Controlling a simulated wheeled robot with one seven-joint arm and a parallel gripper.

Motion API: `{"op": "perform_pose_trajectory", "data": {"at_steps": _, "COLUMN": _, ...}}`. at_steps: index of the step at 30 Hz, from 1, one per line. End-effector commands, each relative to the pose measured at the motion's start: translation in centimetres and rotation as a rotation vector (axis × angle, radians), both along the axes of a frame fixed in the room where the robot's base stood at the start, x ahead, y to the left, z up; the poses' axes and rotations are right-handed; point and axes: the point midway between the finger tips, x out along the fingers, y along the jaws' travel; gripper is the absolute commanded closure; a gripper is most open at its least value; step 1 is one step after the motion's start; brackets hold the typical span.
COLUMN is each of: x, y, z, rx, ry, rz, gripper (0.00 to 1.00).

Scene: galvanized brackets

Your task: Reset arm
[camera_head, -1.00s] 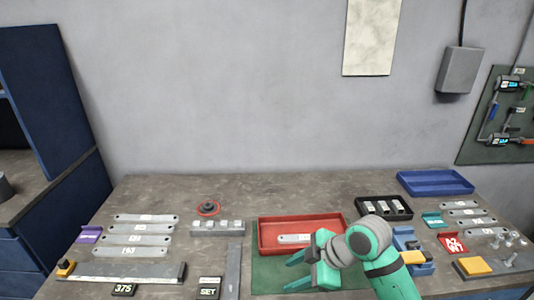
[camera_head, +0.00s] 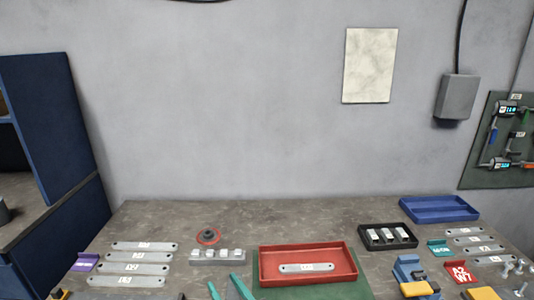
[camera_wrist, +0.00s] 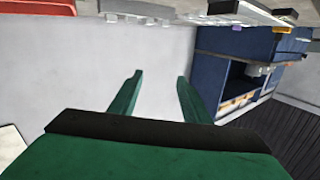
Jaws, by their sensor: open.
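My gripper (camera_head: 228,288) shows only as two teal fingers at the bottom edge of the head view, in front of the bench's near middle. The wrist view shows the same two fingers of my gripper (camera_wrist: 160,78) apart, with nothing between them but pale wall behind. The rest of my arm is out of the head view. A red tray (camera_head: 347,257) stands right of the fingers with one labelled galvanized bracket (camera_head: 307,268) lying in it.
Several brackets (camera_head: 133,268) lie in a column at the left. A grey block (camera_head: 217,258), black tray (camera_head: 366,242), blue tray (camera_head: 440,208) and blue-yellow fixture (camera_head: 410,272) stand on the bench. A dark blue cabinet (camera_head: 60,150) is at far left.

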Motion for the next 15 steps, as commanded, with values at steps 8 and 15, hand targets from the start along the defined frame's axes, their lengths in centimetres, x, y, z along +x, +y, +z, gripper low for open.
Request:
{"op": "perform_pose_trajectory", "data": {"at_steps": 8, "x": -4.5, "y": -0.2, "z": -5.3, "rx": 0.171, "ry": 0.080, "rz": -0.213, "gripper": 0.57}}
{"op": "perform_pose_trajectory", "data": {"at_steps": 15, "x": -10.6, "y": -1.5, "z": -10.2, "rx": 0.229, "ry": 0.146, "rz": -0.384, "gripper": 0.57}}
